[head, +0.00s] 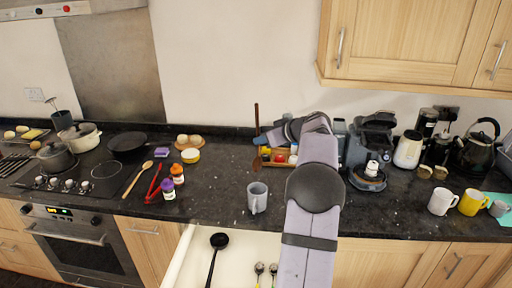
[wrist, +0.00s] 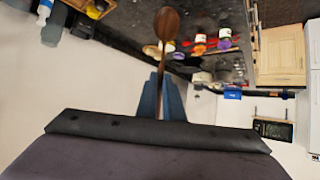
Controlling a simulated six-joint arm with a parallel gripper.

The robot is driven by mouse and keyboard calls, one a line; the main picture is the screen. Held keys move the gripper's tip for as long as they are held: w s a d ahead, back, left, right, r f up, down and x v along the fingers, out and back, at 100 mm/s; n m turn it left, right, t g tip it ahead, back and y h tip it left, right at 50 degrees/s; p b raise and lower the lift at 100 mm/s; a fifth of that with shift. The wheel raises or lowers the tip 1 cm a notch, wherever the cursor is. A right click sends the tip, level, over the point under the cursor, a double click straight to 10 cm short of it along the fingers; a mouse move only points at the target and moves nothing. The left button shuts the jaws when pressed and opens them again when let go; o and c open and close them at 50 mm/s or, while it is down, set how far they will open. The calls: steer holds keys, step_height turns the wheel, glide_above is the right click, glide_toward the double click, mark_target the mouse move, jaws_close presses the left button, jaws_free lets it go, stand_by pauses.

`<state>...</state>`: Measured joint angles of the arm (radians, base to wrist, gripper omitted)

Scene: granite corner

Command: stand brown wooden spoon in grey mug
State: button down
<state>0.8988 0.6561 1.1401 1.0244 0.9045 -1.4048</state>
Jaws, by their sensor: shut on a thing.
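The brown wooden spoon (head: 256,116) is held upright above the back of the counter, handle end up and dark bowl down. My gripper (head: 260,140) is shut on its handle. In the wrist view the blue fingers (wrist: 160,90) close around the handle, and the spoon's bowl (wrist: 167,23) sticks out beyond them. The grey mug (head: 258,197) stands upright near the counter's front edge, below and in front of the spoon, apart from it. Its handle faces front right. I cannot make out the mug in the wrist view.
A wooden tray (head: 266,161) with small items is behind the mug. A pale wooden spoon (head: 138,179), red tongs (head: 155,182) and jars (head: 168,188) lie left. An open drawer (head: 232,262) is below. A coffee machine (head: 372,150) stands right. Counter around the mug is clear.

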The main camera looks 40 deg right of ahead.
steer(key=shift+f, duration=0.25)
step_height(320, 180, down, 13)
steer(key=b, duration=1.1)
stand_by(0.7)
steer(key=shift+r, duration=0.1)
steer(key=c, duration=1.8)
jaws_free()
steer(key=shift+b+v, duration=1.65)
steer(key=shift+v, duration=2.1)
steer(key=shift+w, duration=0.1)
